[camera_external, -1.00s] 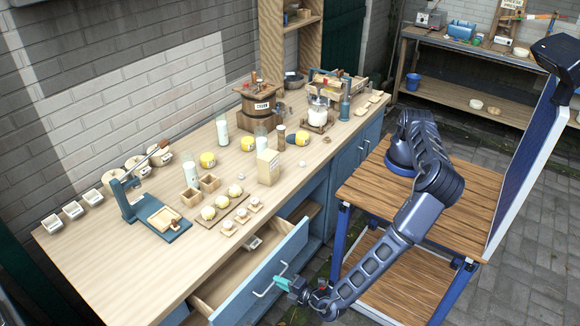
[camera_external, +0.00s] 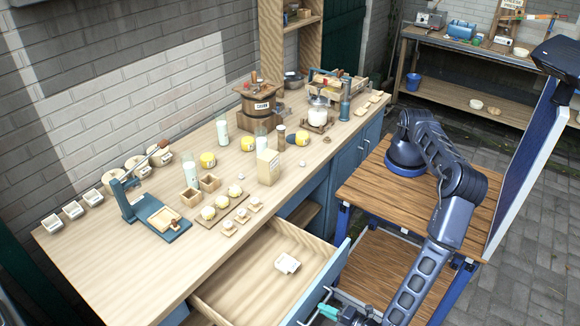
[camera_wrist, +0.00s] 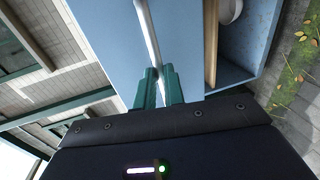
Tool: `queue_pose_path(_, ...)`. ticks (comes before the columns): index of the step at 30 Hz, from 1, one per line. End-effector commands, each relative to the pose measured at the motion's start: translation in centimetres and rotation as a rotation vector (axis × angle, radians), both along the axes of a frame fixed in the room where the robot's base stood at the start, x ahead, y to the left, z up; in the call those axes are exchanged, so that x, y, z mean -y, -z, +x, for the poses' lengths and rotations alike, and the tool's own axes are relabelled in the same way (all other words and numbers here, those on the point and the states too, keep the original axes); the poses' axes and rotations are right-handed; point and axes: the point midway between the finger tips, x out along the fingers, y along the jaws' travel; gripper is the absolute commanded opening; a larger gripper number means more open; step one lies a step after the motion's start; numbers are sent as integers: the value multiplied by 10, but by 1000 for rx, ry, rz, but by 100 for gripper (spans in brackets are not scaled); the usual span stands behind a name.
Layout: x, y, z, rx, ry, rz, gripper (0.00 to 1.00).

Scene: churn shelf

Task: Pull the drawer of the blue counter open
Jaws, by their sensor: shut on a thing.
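The drawer (camera_external: 252,272) of the blue counter (camera_external: 362,150) stands well open in the external view, its wooden inside showing. A small white item (camera_external: 287,263) lies in it. The blue drawer front (camera_wrist: 110,45) and its pale bar handle (camera_wrist: 148,38) show in the wrist view. My gripper (camera_wrist: 160,88) has green fingers shut on the handle, one on each side of it. In the external view my gripper (camera_external: 326,309) is at the drawer front near the bottom edge, and part of the handle is hidden there.
The wooden countertop (camera_external: 110,265) holds a churn (camera_external: 258,103), a blue press (camera_external: 150,210), glasses, jars and small boxes. My arm reaches over a wooden-topped cart (camera_external: 370,185) right of the drawer. Paved floor (camera_external: 530,260) is free at the far right.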

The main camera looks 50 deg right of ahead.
Motion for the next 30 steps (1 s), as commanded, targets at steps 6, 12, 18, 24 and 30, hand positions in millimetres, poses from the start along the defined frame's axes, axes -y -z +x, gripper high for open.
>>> queue_pose_path(6, 0, 0, -2, 0, 0, 0, 0)
queue_pose_path(12, 0, 0, -2, -1, 0, 0, 16)
queue_pose_path(18, 0, 0, -1, 0, 0, 0, 33)
queue_pose_path(24, 0, 0, -3, 0, 0, 0, 33)
queue_pose_path(30, 0, -4, -23, -2, -3, 1, 33)
